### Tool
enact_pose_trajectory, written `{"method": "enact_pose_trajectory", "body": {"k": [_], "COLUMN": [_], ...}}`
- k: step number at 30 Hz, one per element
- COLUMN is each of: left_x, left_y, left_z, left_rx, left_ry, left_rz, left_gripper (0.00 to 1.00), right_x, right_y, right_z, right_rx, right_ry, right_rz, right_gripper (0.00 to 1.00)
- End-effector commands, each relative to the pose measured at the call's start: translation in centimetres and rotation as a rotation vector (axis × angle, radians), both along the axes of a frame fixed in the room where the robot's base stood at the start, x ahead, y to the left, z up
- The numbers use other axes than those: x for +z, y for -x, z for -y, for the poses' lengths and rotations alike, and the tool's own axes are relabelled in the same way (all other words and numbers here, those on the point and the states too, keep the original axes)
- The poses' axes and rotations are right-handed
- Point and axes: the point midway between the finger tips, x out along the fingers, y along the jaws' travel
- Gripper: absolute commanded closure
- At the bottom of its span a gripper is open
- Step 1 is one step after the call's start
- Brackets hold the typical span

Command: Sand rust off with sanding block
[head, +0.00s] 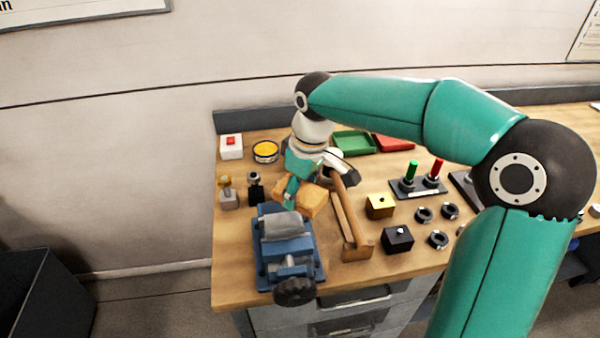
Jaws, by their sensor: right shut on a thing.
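My right gripper (299,190) reaches down from the right over the bench and is shut on a tan-orange block (312,202), which looks like the sanding block. Its fingers are partly hidden by the arm and the block. The block is just behind the blue vise (262,262), close to the grey piece (284,226) at the vise's jaws. I cannot tell whether the block touches that piece. No rust is clearly visible on it from here. My left gripper is not in view.
A wooden holder or tool (356,248) stands close right of the vise. Further right are a yellow block (380,206), a black block (397,239), several black rings and a stand with green and red pegs (418,188). Green (354,143) and red trays lie behind.

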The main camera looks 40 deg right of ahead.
Motion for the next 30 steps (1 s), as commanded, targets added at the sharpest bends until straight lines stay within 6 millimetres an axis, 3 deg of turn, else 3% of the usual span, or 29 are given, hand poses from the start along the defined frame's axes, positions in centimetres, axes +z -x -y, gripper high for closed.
{"method": "enact_pose_trajectory", "body": {"k": [1,7,30], "left_x": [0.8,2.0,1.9], "left_y": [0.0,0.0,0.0], "left_z": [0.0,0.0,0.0], "left_rx": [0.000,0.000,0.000], "left_ry": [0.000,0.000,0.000], "left_rz": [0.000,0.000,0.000], "left_gripper": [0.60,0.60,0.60], "right_x": [0.9,2.2,2.3], "right_y": [0.0,-0.1,-0.1], "right_z": [0.0,-0.1,-0.1], "right_rx": [0.001,0.002,0.002], "right_ry": [0.000,0.000,0.000], "right_rz": [0.000,0.001,0.001], "right_gripper": [0.71,0.71,0.71]}}
